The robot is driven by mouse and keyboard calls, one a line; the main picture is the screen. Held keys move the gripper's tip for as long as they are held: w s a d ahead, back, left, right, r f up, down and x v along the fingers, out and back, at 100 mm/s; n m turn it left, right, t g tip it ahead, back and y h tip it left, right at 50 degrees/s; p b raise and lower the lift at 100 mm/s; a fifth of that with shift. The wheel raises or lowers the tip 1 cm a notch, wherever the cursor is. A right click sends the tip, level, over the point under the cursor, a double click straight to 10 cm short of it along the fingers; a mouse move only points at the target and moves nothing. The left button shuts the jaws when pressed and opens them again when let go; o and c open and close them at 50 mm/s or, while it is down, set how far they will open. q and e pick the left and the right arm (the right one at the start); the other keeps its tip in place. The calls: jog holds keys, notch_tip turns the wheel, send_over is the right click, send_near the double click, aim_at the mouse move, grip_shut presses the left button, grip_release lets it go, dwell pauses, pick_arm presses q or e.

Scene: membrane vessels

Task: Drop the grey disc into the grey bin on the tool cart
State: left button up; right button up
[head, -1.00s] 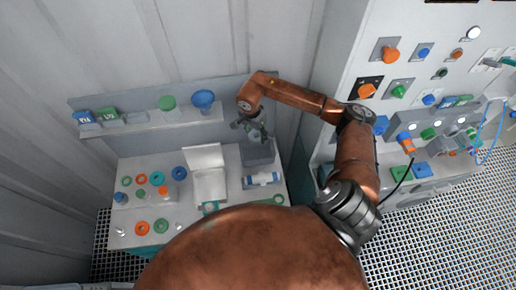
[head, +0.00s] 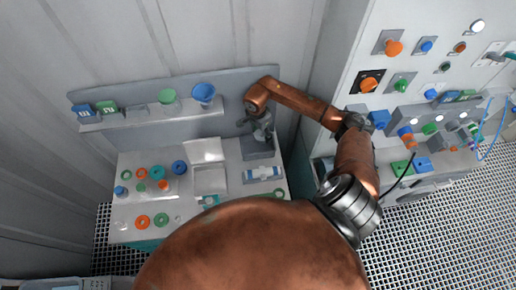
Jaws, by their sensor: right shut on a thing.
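The grey bin (head: 258,153) stands at the back right of the tool cart (head: 228,182). My right gripper (head: 260,135) is over the bin, pointing down, close above its opening. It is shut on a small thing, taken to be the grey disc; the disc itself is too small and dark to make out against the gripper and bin. I cannot tell whether the fingertips are above the rim or just inside it. My left gripper is not in view.
Several coloured rings lie at the cart's left. A shelf (head: 150,120) behind holds a blue funnel (head: 203,94) and a green one (head: 168,97). A control panel (head: 420,70) rises on the right.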

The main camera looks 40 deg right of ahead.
jog(key=o, duration=1.3)
jog(key=r, duration=0.4)
jog(key=a+r, duration=0.1)
jog(key=r, duration=0.7)
jog(key=shift+a, duration=0.2)
